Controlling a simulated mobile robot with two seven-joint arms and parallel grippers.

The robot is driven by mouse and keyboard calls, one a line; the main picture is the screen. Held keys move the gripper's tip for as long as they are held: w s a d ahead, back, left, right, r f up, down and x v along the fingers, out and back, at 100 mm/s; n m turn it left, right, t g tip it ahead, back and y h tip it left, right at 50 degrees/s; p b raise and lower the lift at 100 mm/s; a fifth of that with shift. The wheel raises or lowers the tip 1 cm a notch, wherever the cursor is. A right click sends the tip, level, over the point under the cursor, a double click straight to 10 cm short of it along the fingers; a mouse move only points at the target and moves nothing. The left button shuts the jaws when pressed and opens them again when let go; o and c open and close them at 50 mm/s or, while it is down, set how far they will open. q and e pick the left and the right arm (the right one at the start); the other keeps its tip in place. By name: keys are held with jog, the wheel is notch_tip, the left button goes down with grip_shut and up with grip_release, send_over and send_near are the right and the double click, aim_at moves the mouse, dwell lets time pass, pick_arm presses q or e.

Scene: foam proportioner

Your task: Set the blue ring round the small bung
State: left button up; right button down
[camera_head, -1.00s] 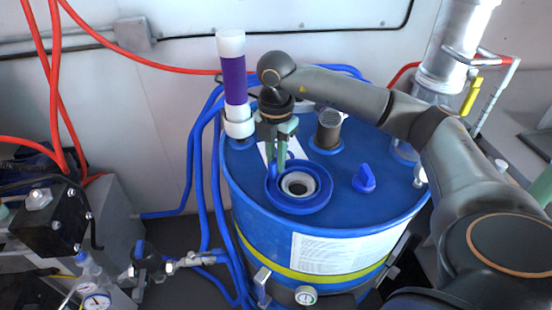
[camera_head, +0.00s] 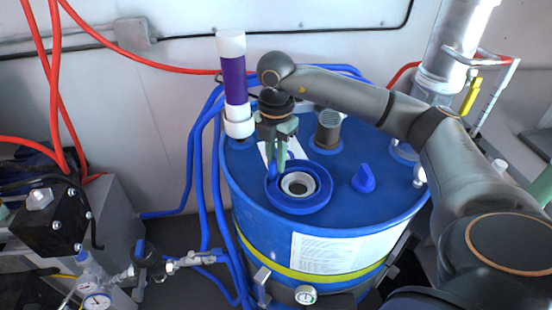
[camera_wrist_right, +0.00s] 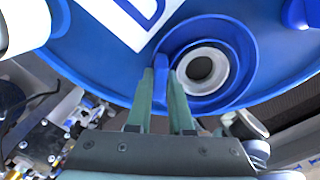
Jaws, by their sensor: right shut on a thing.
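The blue ring (camera_head: 318,203) is around the small bung (camera_head: 298,184), a pale grey round fitting with a dark centre, on top of the blue drum. The ring also shows in the right wrist view (camera_wrist_right: 246,48), with the bung (camera_wrist_right: 203,66) inside it. My right gripper (camera_head: 282,170) is over the ring's left side. In the wrist view its green fingers (camera_wrist_right: 163,82) are shut on an upright blue part at the ring's edge. I cannot tell whether the ring rests fully on the drum top. My left gripper is not in view.
The blue drum (camera_head: 262,220) has a white and purple cylinder (camera_head: 234,80) at its back left. A grey cap (camera_head: 328,130) and a blue valve handle (camera_head: 364,179) stand near the ring. Blue hoses (camera_head: 198,180) run down the drum's left side.

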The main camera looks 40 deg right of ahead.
jog(key=shift+f+b, duration=0.4)
jog(key=shift+f, duration=0.25)
jog(key=c, duration=1.1)
grip_release()
notch_tip(320, 180, up, 6)
jog(key=p, duration=0.4)
jog(key=shift+f+p, duration=0.1)
jog(key=shift+p, duration=0.25)
jog(key=shift+r+p, duration=0.35)
jog(key=shift+r, duration=2.35)
jog(key=shift+a+f, duration=0.1)
